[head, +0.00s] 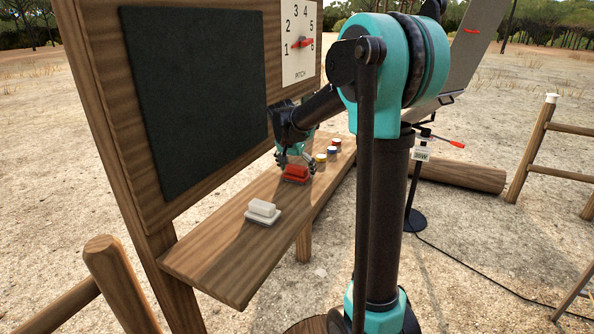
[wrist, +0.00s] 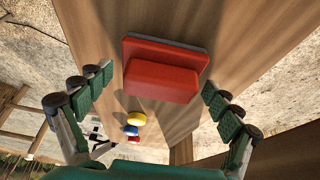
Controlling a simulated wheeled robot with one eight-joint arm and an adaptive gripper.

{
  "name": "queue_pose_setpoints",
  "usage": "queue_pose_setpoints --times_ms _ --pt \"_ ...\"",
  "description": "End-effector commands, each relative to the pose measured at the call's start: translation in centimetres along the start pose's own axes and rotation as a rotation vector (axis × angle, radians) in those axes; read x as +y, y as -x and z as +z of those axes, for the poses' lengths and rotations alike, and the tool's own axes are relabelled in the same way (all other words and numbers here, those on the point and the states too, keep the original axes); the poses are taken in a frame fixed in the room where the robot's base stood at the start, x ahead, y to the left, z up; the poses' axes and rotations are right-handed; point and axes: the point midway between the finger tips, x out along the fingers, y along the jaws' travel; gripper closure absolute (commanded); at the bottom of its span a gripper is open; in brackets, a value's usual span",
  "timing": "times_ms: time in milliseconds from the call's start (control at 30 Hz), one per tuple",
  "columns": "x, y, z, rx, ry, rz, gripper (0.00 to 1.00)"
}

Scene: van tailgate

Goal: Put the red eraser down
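The red eraser (head: 296,173) rests on the wooden shelf (head: 215,253) below the blackboard in the head view. In the wrist view the red eraser (wrist: 162,70) lies on the wood, grey pad side toward the top of the picture. My gripper (head: 296,160) is at the eraser in the head view. In the wrist view my gripper (wrist: 160,102) has its fingers spread wide, one on each side of the eraser, with gaps between fingers and eraser. It is open and holds nothing.
A white eraser (head: 263,211) sits nearer on the shelf. Several small coloured pots, including a yellow one (head: 321,160), stand beyond the red eraser. The blackboard (head: 195,95) and a pitch dial (head: 300,42) rise behind the shelf. The shelf's near end is clear.

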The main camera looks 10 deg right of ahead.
Motion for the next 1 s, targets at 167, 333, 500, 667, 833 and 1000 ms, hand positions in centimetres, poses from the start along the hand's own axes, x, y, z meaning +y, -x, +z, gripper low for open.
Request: queue_pose_setpoints --times_ms 167,333,500,667,833,1000 --pt "0.0 0.0 0.0 0.0 0.0 0.0 0.03" --pt "0.0 0.1 0.0 0.0 0.0 0.0 0.03" --pt "0.0 1.4 -0.1 0.0 0.0 0.0 0.03" --pt "0.0 4.4 0.0 0.0 0.002 -0.001 0.03" --pt "0.0 7.9 0.0 0.0 0.001 -0.001 0.03" --pt "0.0 10.6 -0.1 0.0 0.002 0.0 0.03"
